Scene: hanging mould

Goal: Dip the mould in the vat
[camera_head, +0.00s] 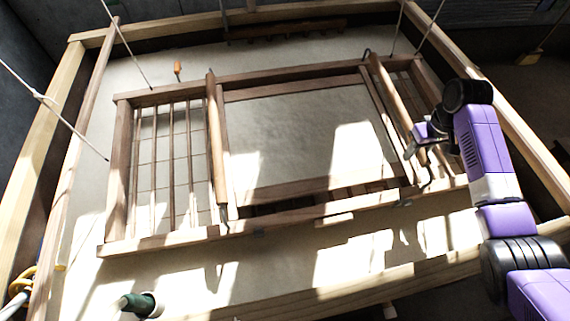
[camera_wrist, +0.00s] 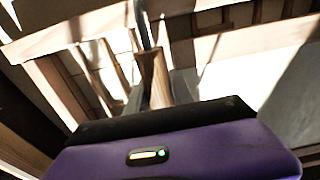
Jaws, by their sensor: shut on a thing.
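The mould (camera_head: 227,155) is a large rectangular wooden frame with slatted ends and a pale panel in its middle. It hangs on cords inside the vat's outline in the head view, slightly tilted in the picture. The vat (camera_head: 39,185) is a big wooden-sided tub with a pale surface inside. Whether the mould touches that surface I cannot tell. My gripper (camera_head: 414,148) is at the mould's right side, shut on the right wooden handle bar (camera_head: 388,88). The handle (camera_wrist: 155,78) also shows in the wrist view, above my purple gripper body. The fingertips are partly hidden.
White cords (camera_head: 122,50) run up from the mould's corners. A second round bar (camera_head: 215,140) crosses the mould's left part. A dark green cylinder (camera_head: 137,303) stands at the front left. The vat's right rim (camera_head: 520,120) passes behind my arm.

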